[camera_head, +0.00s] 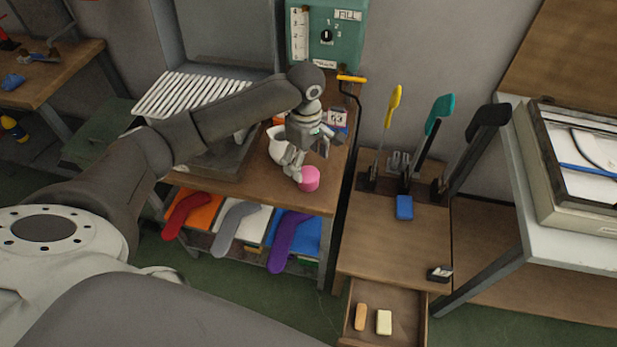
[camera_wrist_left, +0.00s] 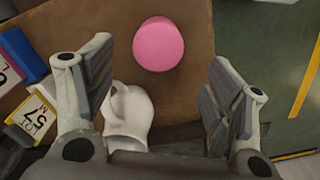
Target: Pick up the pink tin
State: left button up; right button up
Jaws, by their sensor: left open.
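The pink tin (camera_head: 309,180) is a short round tin standing on the brown bench top near its front right corner. In the left wrist view its round pink top (camera_wrist_left: 158,44) shows in the upper middle, between the lines of the two fingers but farther off. My left gripper (camera_head: 310,158) is open, with nothing between its fingers. It hangs over the bench just behind and above the tin, seemingly apart from it. My right gripper is not in view.
A white jug (camera_head: 277,146) stands close beside the left gripper; it shows near the left finger in the wrist view (camera_wrist_left: 128,110). Lot-number cards (camera_head: 338,118) stand behind. A side table (camera_head: 380,245) has an open drawer (camera_head: 373,325).

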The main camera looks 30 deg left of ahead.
aim_at(308, 173)
pick_arm(q)
jog(key=shift+w+d+f+p, duration=0.1)
jog(key=shift+d+f+p, duration=0.05)
jog(key=shift+f, duration=1.45)
jog(key=shift+d+f+p, duration=0.1)
jog(key=shift+f+p, duration=0.05)
jog(key=shift+f, duration=1.4)
jog(key=c, duration=1.1)
jog(key=shift+r, duration=0.1)
jog(key=shift+c, duration=0.3)
